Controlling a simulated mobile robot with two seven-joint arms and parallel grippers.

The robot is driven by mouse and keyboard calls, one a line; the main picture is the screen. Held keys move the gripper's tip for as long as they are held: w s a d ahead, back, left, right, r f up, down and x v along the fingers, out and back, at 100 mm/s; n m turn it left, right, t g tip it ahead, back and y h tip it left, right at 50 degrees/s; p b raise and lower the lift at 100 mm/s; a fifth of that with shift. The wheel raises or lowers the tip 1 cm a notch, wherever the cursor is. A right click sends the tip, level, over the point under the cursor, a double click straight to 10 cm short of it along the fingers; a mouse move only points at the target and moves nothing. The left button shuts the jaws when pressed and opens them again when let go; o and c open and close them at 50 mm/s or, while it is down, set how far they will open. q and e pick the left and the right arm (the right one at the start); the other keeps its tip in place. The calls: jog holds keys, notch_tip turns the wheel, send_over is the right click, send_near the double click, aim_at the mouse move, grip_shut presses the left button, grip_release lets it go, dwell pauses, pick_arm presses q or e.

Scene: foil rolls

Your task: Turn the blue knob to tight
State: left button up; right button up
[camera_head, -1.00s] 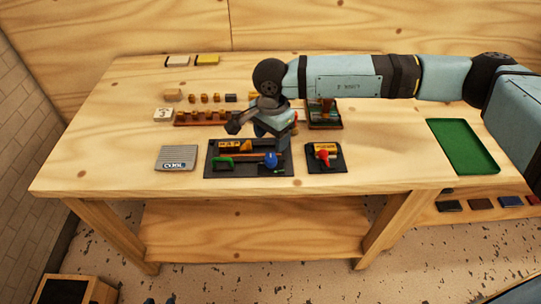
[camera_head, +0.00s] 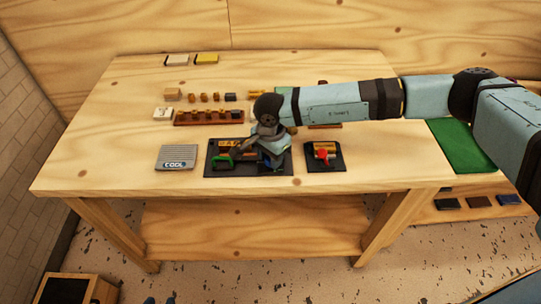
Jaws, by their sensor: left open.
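A dark panel (camera_head: 205,171) lies near the front middle of the table, with a green handle (camera_head: 221,160) on its left side. The blue knob on the panel's right half is mostly or wholly hidden behind my gripper, so its setting cannot be read. My right gripper (camera_head: 265,161), on the arm coming in from the right, is low over the knob's place. Its fingertips are hidden, and I cannot tell whether it touches or holds the knob. My left gripper is not in view.
A smaller dark panel with a red knob (camera_head: 322,154) lies just right. Several small blocks and a brown rack (camera_head: 186,123) stand behind. A green tray (camera_head: 458,146) is at the right. The table's front left is clear.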

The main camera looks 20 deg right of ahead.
jog(key=shift+c, duration=0.8)
